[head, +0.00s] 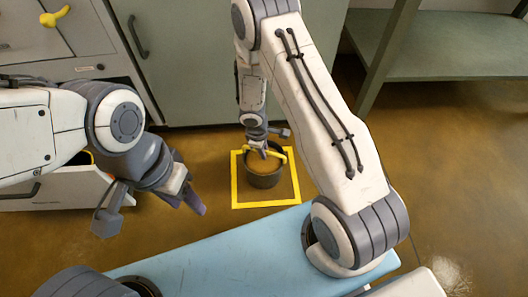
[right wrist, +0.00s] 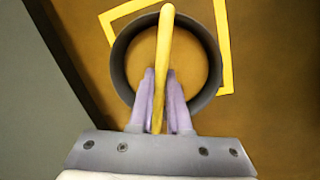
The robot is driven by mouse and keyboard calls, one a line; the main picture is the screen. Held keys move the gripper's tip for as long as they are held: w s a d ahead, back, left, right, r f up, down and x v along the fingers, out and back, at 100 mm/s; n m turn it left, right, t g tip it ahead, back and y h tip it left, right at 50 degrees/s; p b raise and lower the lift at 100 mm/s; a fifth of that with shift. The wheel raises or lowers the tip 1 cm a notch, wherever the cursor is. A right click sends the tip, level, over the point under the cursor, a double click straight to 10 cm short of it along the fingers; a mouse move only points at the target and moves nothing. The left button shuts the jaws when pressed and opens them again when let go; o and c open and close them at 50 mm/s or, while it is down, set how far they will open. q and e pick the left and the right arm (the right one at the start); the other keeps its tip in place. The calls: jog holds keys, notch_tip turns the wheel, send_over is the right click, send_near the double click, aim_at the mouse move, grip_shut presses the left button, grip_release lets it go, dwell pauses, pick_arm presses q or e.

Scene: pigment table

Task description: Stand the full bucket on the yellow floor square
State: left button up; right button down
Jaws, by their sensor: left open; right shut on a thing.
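The bucket (head: 264,180) is dark grey with a yellow bar handle and holds ochre-brown stuff. In the head view it appears inside the yellow floor square (head: 234,190), towards its upper middle. My right gripper (head: 264,150) comes from above and is shut on the handle (right wrist: 166,50). In the right wrist view the bucket (right wrist: 213,75) looks upright, with its rim close to the square's right side (right wrist: 225,50). I cannot tell whether its base touches the floor. My left gripper (head: 196,203) is open and empty, left of the square and lower in the picture.
An open white drawer (head: 60,196) sticks out at the left, partly behind my left arm. A grey-green cabinet (head: 190,70) stands behind the square. A green shelf frame (head: 440,65) stands right; brown floor (head: 430,150) is clear there.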

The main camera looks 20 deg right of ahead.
jog(key=shift+f, duration=0.2)
jog(key=c, duration=0.9)
grip_release()
jog(key=shift+o, duration=0.2)
jog(key=shift+r, duration=0.1)
jog(key=s+a+r+m+p, duration=0.1)
jog(key=s+a+r+p, duration=0.15)
jog(key=r, duration=0.65)
jog(key=s+a+r+p, duration=0.2)
jog(key=a+r+p, duration=0.15)
jog(key=r, duration=0.65)
jog(key=s+a+r+m+p, duration=0.1)
jog(key=s+a+r+p, duration=0.15)
jog(key=r, duration=0.65)
jog(key=s+a+r+y, duration=0.1)
jog(key=s+a+r, duration=0.1)
jog(key=s+r, duration=0.3)
jog(key=s+a+r+y, duration=0.2)
jog(key=s+r, duration=0.3)
jog(key=s, duration=0.6)
jog(key=shift+s+a+r+m+g, duration=0.3)
jog(key=shift+s+a+m, duration=0.1)
jog(key=shift+a, duration=0.35)
